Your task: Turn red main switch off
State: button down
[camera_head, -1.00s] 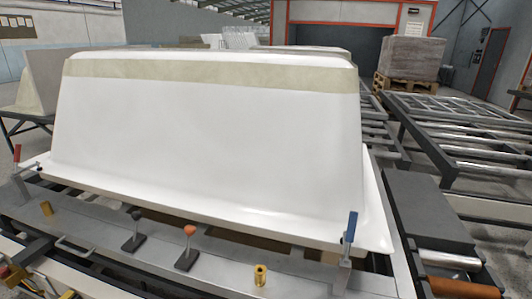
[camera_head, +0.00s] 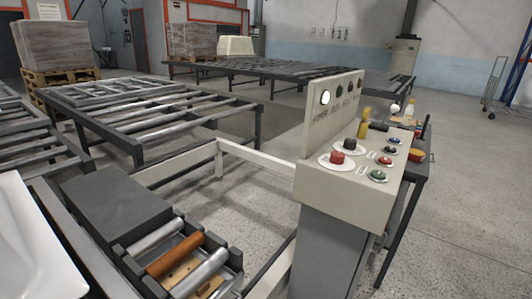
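A beige control console (camera_head: 335,192) stands right of centre on a grey post. My gripper is not in view.
A roller unit (camera_head: 180,255) with a dark grey block (camera_head: 112,204) and a white tub edge (camera_head: 30,240) lie at the left. Roller tables (camera_head: 150,100) and wrapped pallets (camera_head: 57,47) stand behind. A low beige rail (camera_head: 250,157) meets the console. Open floor (camera_head: 465,210) lies right.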

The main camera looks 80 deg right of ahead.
aim_at(337, 157)
jog(key=z, duration=1.9)
jog(key=k+l+z, duration=0.25)
jog(key=k+z, duration=0.2)
jog(key=k, duration=0.05)
